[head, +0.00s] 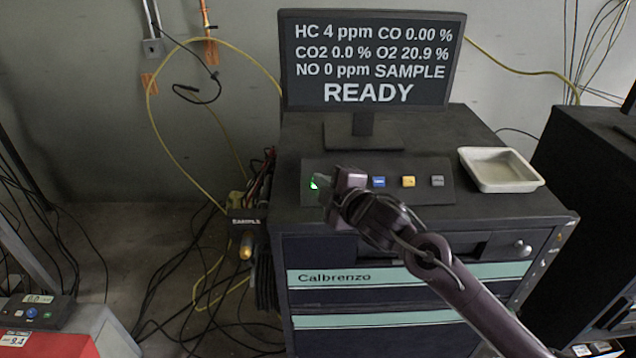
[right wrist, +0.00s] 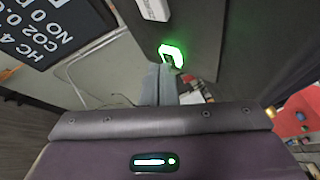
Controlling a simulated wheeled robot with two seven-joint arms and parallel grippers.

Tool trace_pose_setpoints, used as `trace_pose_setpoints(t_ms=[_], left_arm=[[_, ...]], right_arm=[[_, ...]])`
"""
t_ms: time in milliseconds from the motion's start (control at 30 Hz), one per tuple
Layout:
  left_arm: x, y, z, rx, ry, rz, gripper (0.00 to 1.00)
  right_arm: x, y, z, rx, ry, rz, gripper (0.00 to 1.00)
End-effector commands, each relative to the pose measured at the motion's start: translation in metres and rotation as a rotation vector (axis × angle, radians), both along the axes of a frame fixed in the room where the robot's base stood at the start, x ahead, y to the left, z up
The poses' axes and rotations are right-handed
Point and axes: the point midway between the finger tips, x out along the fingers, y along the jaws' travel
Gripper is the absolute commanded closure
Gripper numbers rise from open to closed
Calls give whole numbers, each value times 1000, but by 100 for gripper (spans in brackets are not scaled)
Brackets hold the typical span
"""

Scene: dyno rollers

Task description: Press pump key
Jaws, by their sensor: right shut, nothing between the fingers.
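The key panel (head: 440,198) lies on top of the dark cabinet, with a row of keys on it. The leftmost key (head: 315,183) glows green; it also shows lit in the right wrist view (right wrist: 172,54). The other keys are blue (head: 379,182), yellow (head: 408,181) and grey (head: 437,181); I cannot read which is the pump key. My right gripper (head: 324,186) is shut and empty, its fingertips at the green key and partly covering it. In the right wrist view the fingertips (right wrist: 162,82) reach the key's edge; I cannot tell whether they touch. My left gripper is out of view.
A monitor (head: 372,60) behind the panel reads READY and SAMPLE. A shallow white tray (head: 500,184) sits right of the panel. Another dark cabinet (head: 590,190) stands at right.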

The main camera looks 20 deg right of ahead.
Motion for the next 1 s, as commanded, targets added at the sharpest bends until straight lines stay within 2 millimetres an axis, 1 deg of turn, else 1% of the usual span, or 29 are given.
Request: trace_pose_setpoints(t_ms=[67, 633, 1000], left_arm=[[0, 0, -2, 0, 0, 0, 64], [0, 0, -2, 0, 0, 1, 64], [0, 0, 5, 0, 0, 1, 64]], right_arm=[[2, 0, -2, 0, 0, 0, 100], [2, 0, -3, 0, 0, 1, 100], [-4, 1, 5, 0, 1, 1, 100]])
